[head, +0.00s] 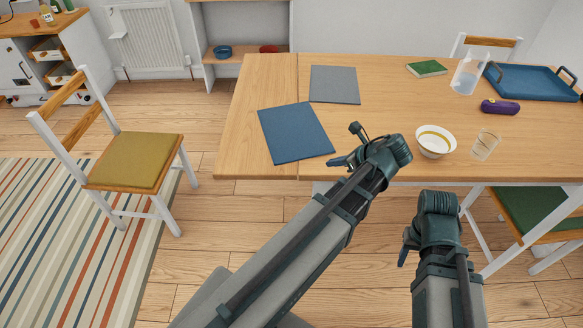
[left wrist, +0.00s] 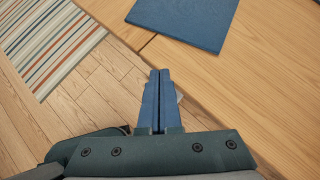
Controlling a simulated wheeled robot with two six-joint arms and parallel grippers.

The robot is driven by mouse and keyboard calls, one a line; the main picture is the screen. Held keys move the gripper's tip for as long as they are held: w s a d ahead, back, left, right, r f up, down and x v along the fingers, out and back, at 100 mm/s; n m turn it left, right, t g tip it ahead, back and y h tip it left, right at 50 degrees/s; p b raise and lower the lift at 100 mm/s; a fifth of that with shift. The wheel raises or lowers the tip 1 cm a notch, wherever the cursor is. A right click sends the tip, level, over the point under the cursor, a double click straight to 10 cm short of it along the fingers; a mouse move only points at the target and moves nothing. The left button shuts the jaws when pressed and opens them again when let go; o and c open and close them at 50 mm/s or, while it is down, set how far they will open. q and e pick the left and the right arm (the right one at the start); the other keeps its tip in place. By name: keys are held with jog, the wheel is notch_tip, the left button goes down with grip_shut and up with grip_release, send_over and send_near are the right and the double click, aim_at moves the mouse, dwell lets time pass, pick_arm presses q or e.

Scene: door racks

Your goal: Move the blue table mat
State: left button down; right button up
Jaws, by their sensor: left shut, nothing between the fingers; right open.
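The blue table mat (head: 294,132) lies flat and slightly turned on the near left part of the wooden table (head: 253,100). In the left wrist view the mat (left wrist: 186,17) shows at the top, past the fingertips. My left gripper (head: 339,162) is at the table's near edge, just right of the mat's near right corner. Its fingers (left wrist: 160,74) are shut together with nothing between them, apart from the mat. My right gripper (head: 403,256) is low in front of the table, away from the mat; its fingers are mostly hidden.
A grey mat (head: 334,84) lies behind the blue one. A bowl (head: 435,141), a glass (head: 485,145), a purple case (head: 500,107), a pitcher (head: 468,74), a green book (head: 427,68) and a blue tray (head: 533,82) stand to the right. A chair (head: 130,160) is left.

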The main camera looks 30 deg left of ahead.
aim_at(267, 136)
pick_arm(q)
jog(key=b+x, duration=0.7)
jog(key=x, duration=0.3)
jog(key=shift+d+f, duration=0.15)
jog(key=shift+f, duration=0.05)
jog(key=a, duration=0.3)
jog(key=shift+w+r, duration=0.15)
jog(key=shift+w, duration=0.2)
jog(key=shift+w+a, duration=0.1)
jog(key=shift+a, duration=0.5)
jog(key=w+a, duration=0.1)
jog(key=a, duration=0.4)
jog(key=w+a, duration=0.1)
jog(key=a, duration=0.5)
jog(key=w+a, duration=0.1)
jog(key=a, duration=0.5)
jog(key=shift+w, duration=0.4)
jog(key=shift+d, duration=0.1)
